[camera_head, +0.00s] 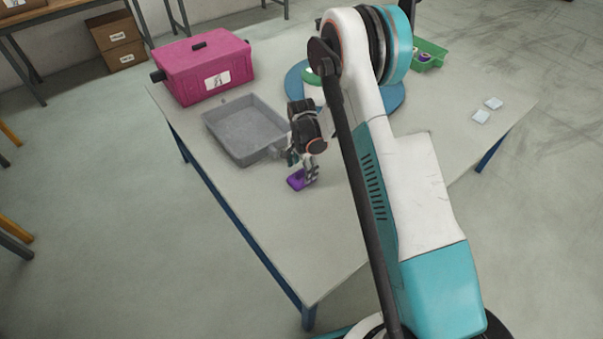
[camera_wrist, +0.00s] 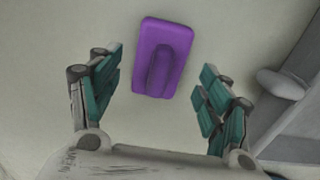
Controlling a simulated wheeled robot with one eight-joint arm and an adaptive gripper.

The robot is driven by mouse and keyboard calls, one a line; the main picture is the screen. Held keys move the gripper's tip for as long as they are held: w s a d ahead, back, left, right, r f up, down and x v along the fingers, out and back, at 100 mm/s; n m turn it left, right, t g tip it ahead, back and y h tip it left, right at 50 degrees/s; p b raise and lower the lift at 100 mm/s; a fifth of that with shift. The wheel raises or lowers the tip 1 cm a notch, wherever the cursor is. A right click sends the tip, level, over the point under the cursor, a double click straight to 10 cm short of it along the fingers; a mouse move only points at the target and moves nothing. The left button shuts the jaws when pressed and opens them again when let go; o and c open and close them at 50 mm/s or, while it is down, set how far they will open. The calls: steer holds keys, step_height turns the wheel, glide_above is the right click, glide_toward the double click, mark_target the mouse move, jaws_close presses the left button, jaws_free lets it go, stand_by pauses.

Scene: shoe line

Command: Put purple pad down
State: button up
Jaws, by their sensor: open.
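The purple pad (camera_head: 296,180) lies on the table top in front of the grey tray (camera_head: 224,152). It is a flat rectangle with a raised ridge along its middle. In the wrist view the pad (camera_wrist: 163,57) shows whole, a little beyond and between the fingertips. My gripper (camera_head: 311,174) is just over the pad's right side in the head view. In the wrist view my gripper (camera_wrist: 160,92) has its two teal-padded fingers wide apart, with clear gaps to the pad on both sides. It holds nothing.
A pink case (camera_head: 205,72) stands behind the tray. A green bin (camera_head: 428,56) with small items is at the back right. Light square pieces (camera_head: 481,117) lie near the right edge. The table (camera_head: 270,225) is clear in front of the pad.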

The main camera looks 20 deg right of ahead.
mark_target(302, 170)
step_height(302, 170, up, 8)
steer(key=shift+f+p, duration=0.1)
steer(key=shift+p, duration=1)
steer(key=s+r+n+t, duration=0.25)
steer(key=s+r, duration=0.35)
steer(key=r, duration=0.7)
steer(key=s+r+n+t, duration=0.1)
steer(key=s+r+n, duration=0.35)
steer(key=r, duration=0.75)
steer(key=s+r+n+t, duration=0.2)
steer(key=s+r+n, duration=0.1)
steer(key=s, duration=0.7)
steer(key=s+r+n+t, duration=0.1)
steer(key=s+r+n, duration=0.2)
steer(key=s, duration=0.8)
steer(key=shift+r+t, duration=0.2)
steer(key=shift+t, duration=0.15)
steer(key=shift+o, duration=0.6)
